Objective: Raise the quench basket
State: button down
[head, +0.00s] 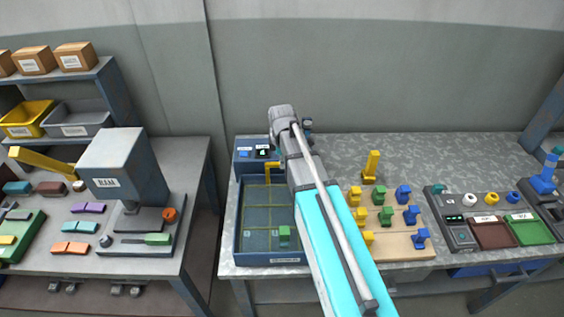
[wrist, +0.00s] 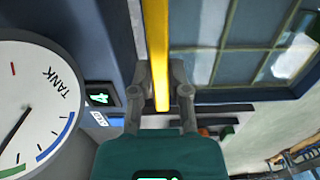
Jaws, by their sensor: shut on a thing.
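The quench basket (head: 256,215) is a grid-like frame inside the dark blue tank (head: 238,245) in the head view. Its yellow handle (head: 268,166) rises at the back, partly behind my arm. A green block (head: 284,235) is at the front of the basket. In the wrist view my gripper (wrist: 160,78) is shut on the yellow handle (wrist: 158,45), with one finger on each side. Part of the basket grid (wrist: 228,48) shows at upper right there. In the head view my arm hides the gripper and the tank's right side.
A round TANK gauge (wrist: 35,105) and a small green-lit display (wrist: 100,98) are close left of the gripper in the wrist view. A wooden board (head: 405,243) with yellow, green and blue pieces lies right of the tank. A lone yellow piece (head: 371,167) stands behind it.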

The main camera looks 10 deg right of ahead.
jog(key=shift+r+p, duration=1.7)
jog(key=shift+r, duration=0.3)
jog(key=shift+w, duration=0.1)
jog(key=c, duration=0.6)
grip_release()
jog(key=shift+f, duration=0.2)
notch_tip(320, 180, down, 6)
jog(key=b, duration=0.6)
jog(key=shift+f+b, duration=0.15)
jog(key=shift+b, duration=0.25)
notch_tip(320, 180, up, 14)
jog(key=r+p, duration=0.1)
jog(key=p, duration=1.4)
jog(key=s+f+m+b, duration=0.2)
jog(key=s+m, duration=0.6)
jog(key=s+f+m+b, duration=0.3)
jog(key=s+m, duration=0.4)
jog(key=s, duration=0.1)
jog(key=shift+f+m+b, duration=0.35)
jog(key=shift+m, duration=0.05)
